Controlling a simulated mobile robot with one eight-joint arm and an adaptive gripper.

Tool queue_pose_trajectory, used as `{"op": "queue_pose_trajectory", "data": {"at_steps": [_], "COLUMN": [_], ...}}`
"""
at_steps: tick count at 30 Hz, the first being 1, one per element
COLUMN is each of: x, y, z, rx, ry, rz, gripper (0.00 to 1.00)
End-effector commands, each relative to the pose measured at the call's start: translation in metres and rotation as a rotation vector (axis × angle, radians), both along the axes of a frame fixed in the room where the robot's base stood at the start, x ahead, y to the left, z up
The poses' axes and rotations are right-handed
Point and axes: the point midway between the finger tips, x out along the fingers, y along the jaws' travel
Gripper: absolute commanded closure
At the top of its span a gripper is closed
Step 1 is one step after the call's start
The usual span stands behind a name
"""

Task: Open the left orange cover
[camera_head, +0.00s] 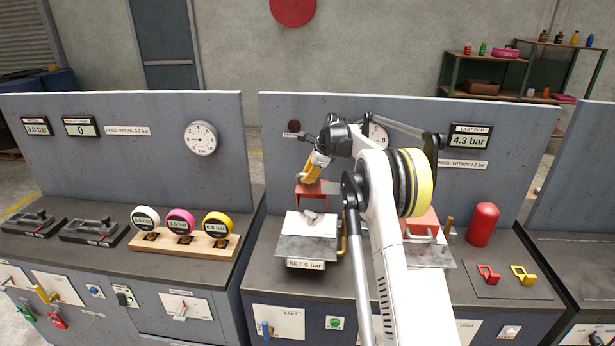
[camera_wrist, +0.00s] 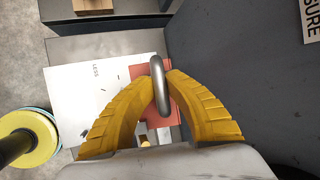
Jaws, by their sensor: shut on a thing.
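The left orange cover (camera_head: 305,199) stands at the back of a light metal plate (camera_head: 309,226) in the head view and looks raised; its exact angle is hard to tell. My gripper (camera_head: 309,177) is at its top. In the wrist view, my gripper (camera_wrist: 160,88) has its two yellow fingers closed on a grey metal handle (camera_wrist: 160,84). Part of the orange cover (camera_wrist: 138,71) shows behind the handle, with a white printed surface (camera_wrist: 85,88) beyond it. My fingers hide much of the cover.
A second orange cover (camera_head: 424,219) with a handle stands to the right, partly behind my arm. A red cylinder (camera_head: 483,223) and red and yellow brackets (camera_head: 522,275) are farther right. A grey back panel (camera_head: 275,145) rises close behind my gripper. Three round gauges (camera_head: 180,222) stand on the left bench.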

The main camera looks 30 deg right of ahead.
Motion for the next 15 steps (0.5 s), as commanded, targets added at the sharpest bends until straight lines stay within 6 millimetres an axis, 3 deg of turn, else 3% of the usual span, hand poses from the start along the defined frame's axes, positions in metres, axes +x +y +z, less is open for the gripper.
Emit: {"op": "queue_pose_trajectory", "data": {"at_steps": [11,12,13,15], "x": [0.0006,0.0006,0.0006,0.0005], "y": [0.0012,0.0013,0.0013,0.0011], "z": [0.0007,0.0008,0.0008,0.0007], "rx": [0.001,0.001,0.001,0.001], "ry": [-0.002,-0.002,-0.002,-0.002], "rz": [0.001,0.001,0.001,0.001], "gripper": [1.0,0.75,0.65,0.62]}}
